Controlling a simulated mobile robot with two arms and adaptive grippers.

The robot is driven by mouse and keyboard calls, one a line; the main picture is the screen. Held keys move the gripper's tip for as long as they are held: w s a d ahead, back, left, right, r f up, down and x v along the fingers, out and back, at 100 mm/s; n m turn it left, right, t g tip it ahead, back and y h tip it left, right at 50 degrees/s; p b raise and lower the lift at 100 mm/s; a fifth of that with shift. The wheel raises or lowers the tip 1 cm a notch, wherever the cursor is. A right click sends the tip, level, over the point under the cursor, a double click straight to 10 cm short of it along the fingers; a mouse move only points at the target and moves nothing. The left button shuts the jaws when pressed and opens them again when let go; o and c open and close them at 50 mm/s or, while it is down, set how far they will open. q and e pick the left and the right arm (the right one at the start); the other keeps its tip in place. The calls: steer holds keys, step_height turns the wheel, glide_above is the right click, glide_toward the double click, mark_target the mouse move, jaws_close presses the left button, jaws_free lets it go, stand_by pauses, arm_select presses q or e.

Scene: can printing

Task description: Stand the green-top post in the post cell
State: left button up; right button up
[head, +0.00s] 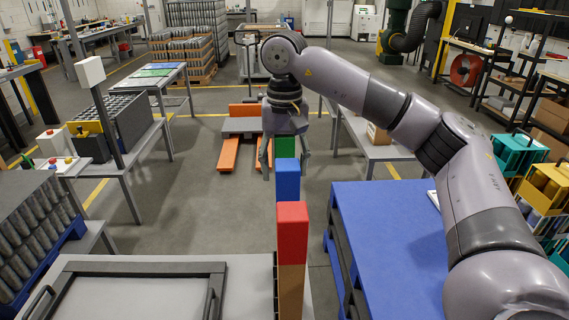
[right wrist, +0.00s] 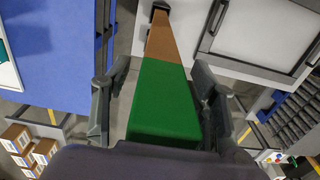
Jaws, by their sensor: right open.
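The green-top post (head: 284,149) stands behind a blue-top post (head: 287,180) and a red-top post (head: 292,235) in the head view. My right gripper (head: 286,160) hangs from above with its fingers apart on either side of the green-top post. In the right wrist view the green top (right wrist: 165,105) fills the space between the open fingers of my right gripper (right wrist: 160,110), with small gaps showing. Its brown shaft (right wrist: 161,45) runs away to a dark bracket (right wrist: 160,7). I cannot tell which place is the post cell. My left gripper is out of view.
A grey table (head: 245,285) with a dark frame (head: 140,268) stands at the front left. A blue table (head: 385,240) stands right of the posts. An orange-and-grey stand (head: 240,128) is behind. Floor between the left benches and the posts is clear.

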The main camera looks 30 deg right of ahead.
stand_by(0.3)
step_height(320, 180, up, 12)
stand_by(0.6)
